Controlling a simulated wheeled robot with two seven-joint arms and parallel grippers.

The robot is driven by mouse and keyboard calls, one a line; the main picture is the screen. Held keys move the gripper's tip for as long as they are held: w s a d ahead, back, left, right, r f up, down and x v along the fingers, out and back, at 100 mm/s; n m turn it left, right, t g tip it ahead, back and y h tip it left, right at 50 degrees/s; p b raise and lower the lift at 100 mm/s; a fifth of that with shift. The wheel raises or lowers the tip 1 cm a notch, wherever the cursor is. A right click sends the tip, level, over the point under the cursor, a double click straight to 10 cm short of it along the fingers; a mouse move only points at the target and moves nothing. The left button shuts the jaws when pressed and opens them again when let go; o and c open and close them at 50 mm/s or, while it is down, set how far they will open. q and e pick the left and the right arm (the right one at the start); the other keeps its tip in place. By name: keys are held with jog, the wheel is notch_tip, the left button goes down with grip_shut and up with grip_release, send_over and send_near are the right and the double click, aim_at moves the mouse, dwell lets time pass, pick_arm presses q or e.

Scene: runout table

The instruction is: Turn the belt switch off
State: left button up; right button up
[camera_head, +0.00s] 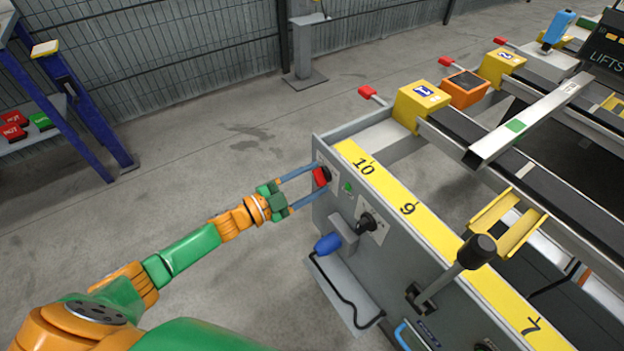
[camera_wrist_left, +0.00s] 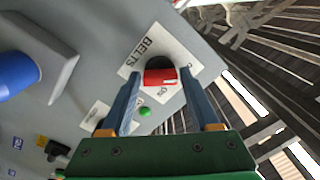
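The belt switch is a red knob (camera_head: 321,177) on a dark base at the left end of the grey panel. In the left wrist view the red knob (camera_wrist_left: 158,77) sits on a white plate (camera_wrist_left: 150,50) lettered "BELTS", with a white mark on the knob. My left gripper (camera_head: 322,184) is open, with its two blue fingers reaching to the panel on either side of the knob. In the left wrist view the fingers (camera_wrist_left: 160,80) straddle the knob with a small gap showing; contact cannot be told. My right gripper is not in view.
A green button (camera_head: 348,187), a black knob (camera_head: 367,221) and a blue handle (camera_head: 328,243) are close by on the panel. A black-knobbed lever (camera_head: 477,251) rises farther right. A blue rack (camera_head: 85,110) stands far left. The floor between is clear.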

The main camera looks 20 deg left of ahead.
pick_arm(q)
jog(key=shift+o, duration=0.9)
jog(key=v, duration=0.7)
jog(key=shift+p, duration=0.3)
